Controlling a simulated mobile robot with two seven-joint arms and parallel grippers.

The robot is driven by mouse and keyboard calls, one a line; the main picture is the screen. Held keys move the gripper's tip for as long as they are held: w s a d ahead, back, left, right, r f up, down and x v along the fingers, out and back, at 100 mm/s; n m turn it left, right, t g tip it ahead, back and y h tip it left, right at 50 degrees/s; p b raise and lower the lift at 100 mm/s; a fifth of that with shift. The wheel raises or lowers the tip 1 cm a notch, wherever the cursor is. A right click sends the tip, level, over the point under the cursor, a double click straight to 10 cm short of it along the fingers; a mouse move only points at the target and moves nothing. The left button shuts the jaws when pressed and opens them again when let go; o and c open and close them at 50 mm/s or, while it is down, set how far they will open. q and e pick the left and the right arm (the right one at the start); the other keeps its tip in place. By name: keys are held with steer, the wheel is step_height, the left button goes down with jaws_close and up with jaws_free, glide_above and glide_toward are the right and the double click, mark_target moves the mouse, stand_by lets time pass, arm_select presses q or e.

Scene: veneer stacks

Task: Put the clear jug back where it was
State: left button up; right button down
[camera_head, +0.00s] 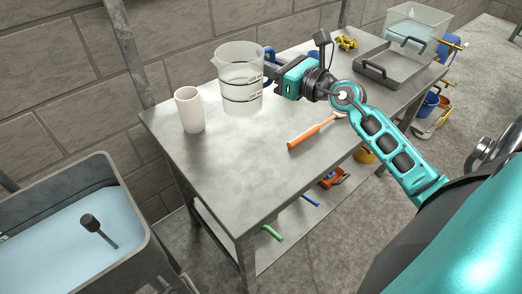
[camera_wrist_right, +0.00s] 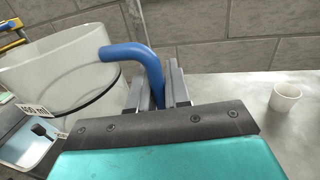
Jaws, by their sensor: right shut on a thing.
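The clear jug (camera_head: 240,80), with dark measuring bands and a blue handle, stands upright at the back left of the metal table, or just above it; I cannot tell which. My right gripper (camera_head: 268,69) is at the jug's right side, shut on the blue handle. In the right wrist view the jug (camera_wrist_right: 62,75) is at the left, and its blue handle (camera_wrist_right: 135,52) runs between the two fingers of the right gripper (camera_wrist_right: 160,88). The left gripper is not in view.
A white cup (camera_head: 189,110) stands left of the jug. An orange-handled tool (camera_head: 312,132) lies near the table's front edge. A grey tray (camera_head: 393,66) and a yellow object (camera_head: 346,42) are farther right. A basin (camera_head: 130,200) stands left. The table's front left (camera_head: 225,165) is clear.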

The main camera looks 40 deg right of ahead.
step_height(320, 180, down, 20)
steer(key=b, duration=0.9)
steer(key=shift+r, duration=0.15)
steer(key=shift+f+b, duration=0.25)
steer(key=shift+b, duration=0.1)
steer(key=c, duration=1.1)
jaws_free()
steer(key=shift+r, duration=0.15)
